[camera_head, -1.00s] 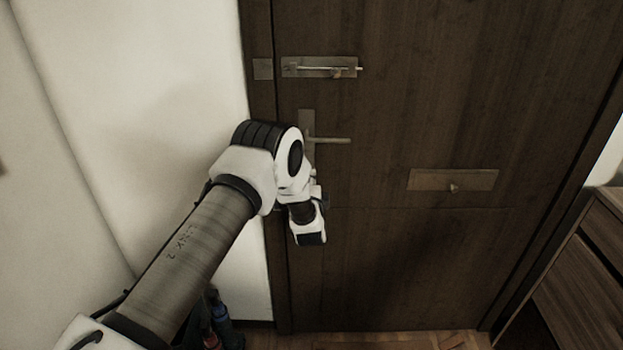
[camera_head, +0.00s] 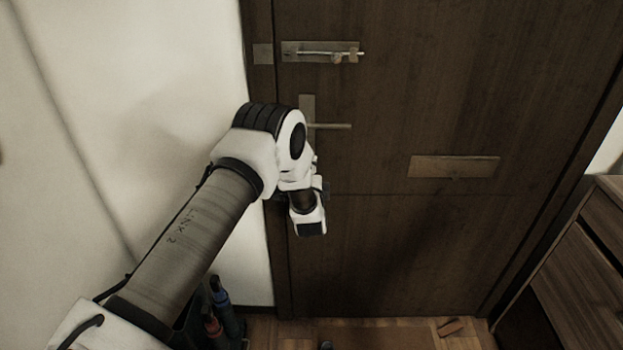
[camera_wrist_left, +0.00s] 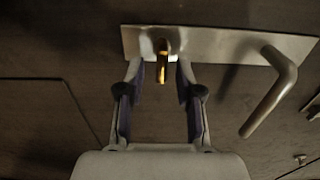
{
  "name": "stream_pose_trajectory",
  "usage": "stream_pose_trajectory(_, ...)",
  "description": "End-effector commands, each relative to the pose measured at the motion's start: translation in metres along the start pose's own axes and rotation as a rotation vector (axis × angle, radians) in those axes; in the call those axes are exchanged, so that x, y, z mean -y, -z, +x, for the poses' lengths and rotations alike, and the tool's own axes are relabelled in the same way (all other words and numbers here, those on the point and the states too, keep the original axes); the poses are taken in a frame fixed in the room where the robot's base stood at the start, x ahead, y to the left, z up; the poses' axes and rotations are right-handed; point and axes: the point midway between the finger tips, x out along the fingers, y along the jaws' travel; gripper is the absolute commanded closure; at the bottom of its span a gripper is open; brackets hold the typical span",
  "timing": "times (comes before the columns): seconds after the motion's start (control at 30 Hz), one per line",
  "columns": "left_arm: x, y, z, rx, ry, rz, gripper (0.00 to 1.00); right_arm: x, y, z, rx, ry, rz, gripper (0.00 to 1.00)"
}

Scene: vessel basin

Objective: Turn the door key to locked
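The brass-coloured key (camera_wrist_left: 162,70) sticks out of the keyhole at one end of the metal lock plate (camera_wrist_left: 222,44), in the left wrist view. The door handle (camera_wrist_left: 268,95) is on the same plate, and shows in the head view too (camera_head: 331,126). My left gripper (camera_wrist_left: 160,76) is open, with its fingertips on either side of the key; a small gap shows on each side. In the head view my left wrist hides the key and most of the gripper. My right gripper is not in view.
The dark wooden door (camera_head: 420,90) carries a sliding bolt (camera_head: 322,53) above the handle and a mail-slot plate (camera_head: 453,167) to the right. A wooden cabinet (camera_head: 590,270) stands at the right. Umbrella-like items (camera_head: 222,310) stand low by the left wall.

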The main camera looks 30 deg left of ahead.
Motion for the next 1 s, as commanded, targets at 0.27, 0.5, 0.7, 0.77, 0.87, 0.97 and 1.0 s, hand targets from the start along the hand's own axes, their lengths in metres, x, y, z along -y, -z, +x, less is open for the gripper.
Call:
stream_pose_trajectory(0.27, -0.001, 0.001, -0.070, -0.003, -0.005, 0.005, 0.65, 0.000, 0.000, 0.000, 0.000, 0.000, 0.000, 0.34)
stream_pose_trajectory(0.5, -0.001, 0.000, -0.104, -0.002, -0.002, 0.003, 0.65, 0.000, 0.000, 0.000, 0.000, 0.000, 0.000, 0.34)
stream_pose_trajectory(0.7, 0.000, 0.000, -0.105, 0.000, -0.001, 0.002, 0.65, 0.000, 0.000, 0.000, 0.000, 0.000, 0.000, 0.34)
stream_pose_trajectory(0.77, 0.000, 0.000, -0.105, 0.000, -0.001, 0.002, 0.65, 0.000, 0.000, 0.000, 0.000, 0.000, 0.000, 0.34)
stream_pose_trajectory(0.87, -0.001, 0.000, -0.105, 0.000, -0.001, 0.002, 0.65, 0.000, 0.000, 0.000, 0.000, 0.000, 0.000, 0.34)
stream_pose_trajectory(0.97, -0.001, 0.000, -0.105, 0.000, -0.001, 0.002, 0.65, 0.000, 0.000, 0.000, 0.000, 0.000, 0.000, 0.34)
stream_pose_trajectory(1.0, -0.001, 0.000, -0.105, 0.000, -0.002, 0.002, 0.65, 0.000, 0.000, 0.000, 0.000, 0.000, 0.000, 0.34)
